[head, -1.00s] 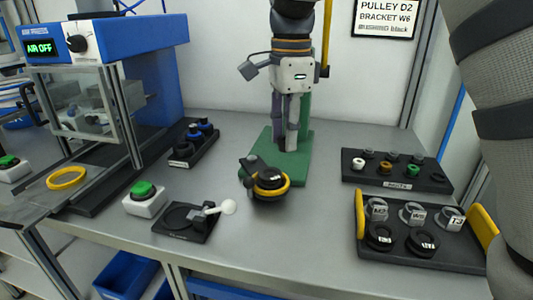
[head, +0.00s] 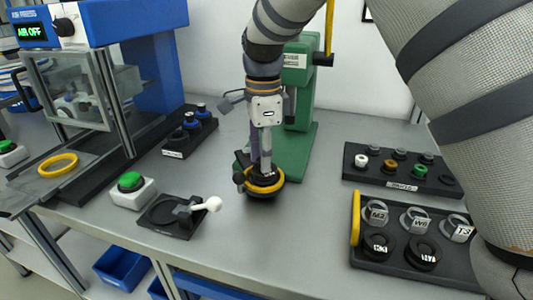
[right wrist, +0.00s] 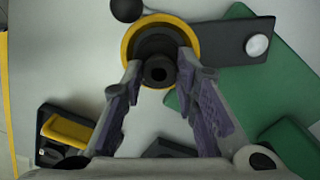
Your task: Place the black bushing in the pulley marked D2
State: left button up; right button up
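My right gripper (head: 258,165) points down over a round black pulley with a yellow ring (head: 266,190) at the foot of the green press. In the right wrist view its fingertips (right wrist: 159,68) close on the sides of the black bushing (right wrist: 158,73), a small dark cylinder with a central hole. The bushing sits over the middle of the yellow ring (right wrist: 129,45). Whether it is inside the pulley or just above cannot be told. The pulley's marking is hidden by the fingers. My left gripper is not in view.
A bushing rack (head: 403,187) with white, brown, green and dark pieces stands right. Before it is a tray (head: 354,234) with marked brackets and pulleys. A clamp fixture (head: 160,222) and a green button (head: 130,181) stand left. The green press base (head: 297,160) is close behind.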

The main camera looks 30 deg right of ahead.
jog(key=shift+o, duration=0.9)
jog(key=shift+s+d, duration=0.1)
jog(key=shift+d, duration=0.1)
notch_tip(320, 180, up, 12)
jog(key=shift+b, duration=0.35)
